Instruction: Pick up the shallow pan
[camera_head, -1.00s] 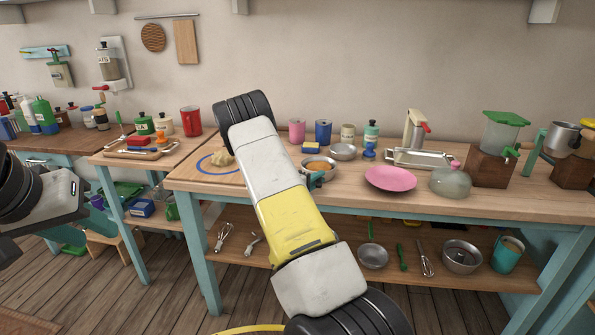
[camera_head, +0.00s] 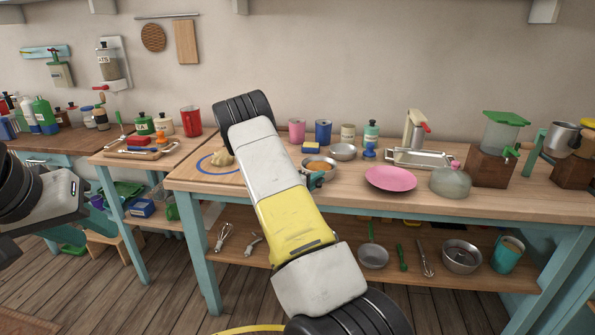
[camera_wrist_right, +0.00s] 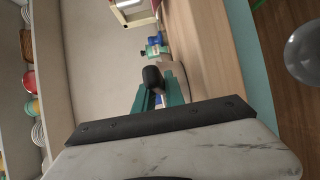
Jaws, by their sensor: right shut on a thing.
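My right gripper (camera_wrist_right: 158,97) is shut on a dark, rounded handle (camera_wrist_right: 153,76) in the right wrist view. A light rounded side, apparently of the shallow pan (camera_wrist_right: 176,78), shows just beyond the teal fingers and close to the wooden tabletop. In the head view a metal pan (camera_head: 318,168) with orange contents stands on the long table, partly behind my right arm, which hides my right gripper there. My left gripper (camera_head: 103,216) is at the left edge, away from the pans, and its jaw opening is unclear.
A metal bowl (camera_head: 343,152), blue cup (camera_head: 323,131) and pink plate (camera_head: 390,178) stand near the pan on the long table (camera_head: 440,204). The lower shelf holds a green-handled pan (camera_head: 373,257) and utensils.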

